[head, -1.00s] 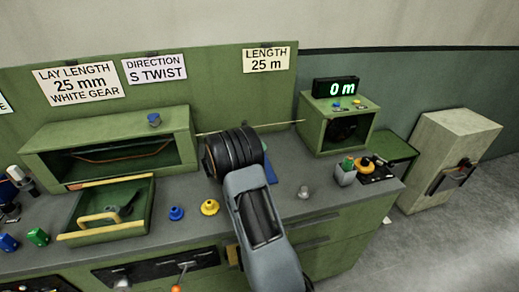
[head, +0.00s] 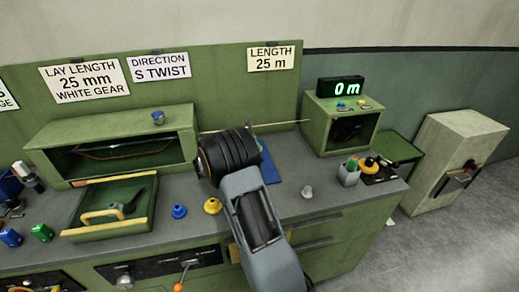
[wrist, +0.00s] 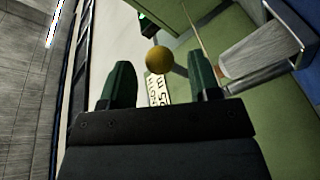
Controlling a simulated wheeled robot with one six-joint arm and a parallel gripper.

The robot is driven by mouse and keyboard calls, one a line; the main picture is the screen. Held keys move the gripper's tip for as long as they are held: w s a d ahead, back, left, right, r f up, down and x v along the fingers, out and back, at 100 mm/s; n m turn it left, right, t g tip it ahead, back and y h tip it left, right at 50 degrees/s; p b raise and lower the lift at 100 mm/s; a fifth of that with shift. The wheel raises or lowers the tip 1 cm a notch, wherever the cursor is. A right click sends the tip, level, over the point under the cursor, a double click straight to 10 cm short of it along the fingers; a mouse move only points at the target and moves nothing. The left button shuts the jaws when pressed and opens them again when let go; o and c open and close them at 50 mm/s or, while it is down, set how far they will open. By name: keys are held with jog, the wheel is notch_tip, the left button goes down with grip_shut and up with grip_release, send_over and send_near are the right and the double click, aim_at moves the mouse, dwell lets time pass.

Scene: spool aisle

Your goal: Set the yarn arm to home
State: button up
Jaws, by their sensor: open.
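In the wrist view a yellow ball (wrist: 159,59) shows between and beyond my fingers. A grey bar (wrist: 258,70) runs in from the right behind a finger, towards the ball. This looks like the yarn arm, but I cannot tell whether ball and bar join. My gripper (wrist: 160,88) is open, with a green finger on each side and nothing held. The ball appears ahead of the fingertips, not gripped. In the head view my wrist hides the fingers and the ball. A thin pale strand (head: 285,123) runs from behind my wrist to the green counter box (head: 340,125).
The counter display (head: 340,88) reads 0 m. A green housing (head: 110,140) stands left, with an open tray (head: 110,210) in front. Blue (head: 179,211) and yellow (head: 213,206) knobs and a grey knob (head: 307,191) stand on the bench. A lever (head: 180,284) is on the front panel.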

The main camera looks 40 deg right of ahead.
jog(key=w+a, duration=0.2)
jog(key=a, duration=0.8)
jog(key=shift+b, duration=0.4)
jog(key=shift+d+r, duration=0.1)
jog(key=w+a+r+n+t+y, duration=0.35)
jog(key=w+r+t, duration=0.4)
jog(key=t, duration=0.55)
jog(key=s+a+r+n+t+y, duration=0.2)
jog(key=a+r+n+t+y, duration=0.2)
jog(key=a+y, duration=0.6)
jog(key=s+a+f+n+g+y+p, duration=0.1)
jog(key=s+a+f+g+y, duration=0.15)
jog(key=s, duration=0.35)
jog(key=s+a+f+n+g+y, duration=0.1)
jog(key=s+a+n+g+y, duration=0.15)
jog(key=s, duration=0.45)
jog(key=s+d+f+m+g, duration=0.1)
jog(key=s+f+g, duration=0.1)
jog(key=s, duration=0.4)
jog(key=s+d+f+g, duration=0.1)
jog(key=s+f+g, duration=0.1)
jog(key=s, duration=0.5)
jog(key=shift+s+f+m+g+h, duration=0.15)
jog(key=shift+s+m+g+h, duration=0.2)
jog(key=shift+g, duration=0.25)
